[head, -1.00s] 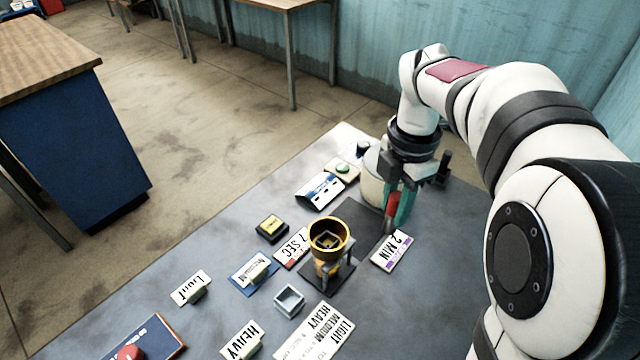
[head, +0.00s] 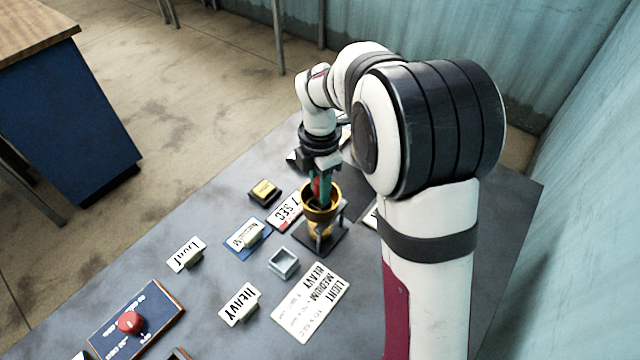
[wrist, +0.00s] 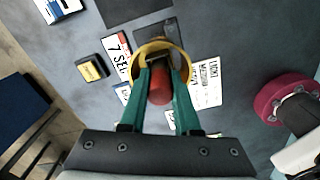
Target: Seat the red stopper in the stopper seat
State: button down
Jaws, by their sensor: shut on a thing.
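My gripper (head: 320,196) points down and is shut on the red stopper (head: 315,187). The red stopper (wrist: 159,91) shows between the green fingers in the wrist view. The fingertips are at the mouth of the yellow funnel (wrist: 146,49), which stands on a small frame. In the head view the funnel's rim (head: 335,209) is just below and around the fingertips. The stopper's lower end and the funnel's inside are mostly hidden, so I cannot tell whether they touch. No part is clearly labelled as the stopper seat.
Label blocks HEAVY (head: 240,303) and MEDIUM (head: 245,238), a yellow-topped block (head: 265,191) and a white text card (head: 312,300) lie around. A red button panel (head: 131,322) is at the front left.

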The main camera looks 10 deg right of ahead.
jog(key=c, duration=0.9)
grip_release()
jog(key=shift+f, duration=0.1)
notch_tip(320, 180, up, 12)
jog(key=shift+r, duration=0.1)
jog(key=shift+s+r, duration=0.15)
jog(key=shift+s, duration=0.1)
jog(key=s+f+m, duration=0.1)
jog(key=s+m, duration=0.8)
jog(key=s+f+m+y, duration=0.1)
jog(key=s+f+m, duration=0.1)
jog(key=s+m, duration=0.6)
jog(key=s+d+f+m, duration=0.1)
jog(key=s+f+m, duration=0.1)
jog(key=s+m, duration=0.7)
jog(key=shift+s+d+f+m+y, duration=0.15)
jog(key=shift+s+m+y, duration=0.25)
jog(key=shift+m, duration=0.6)
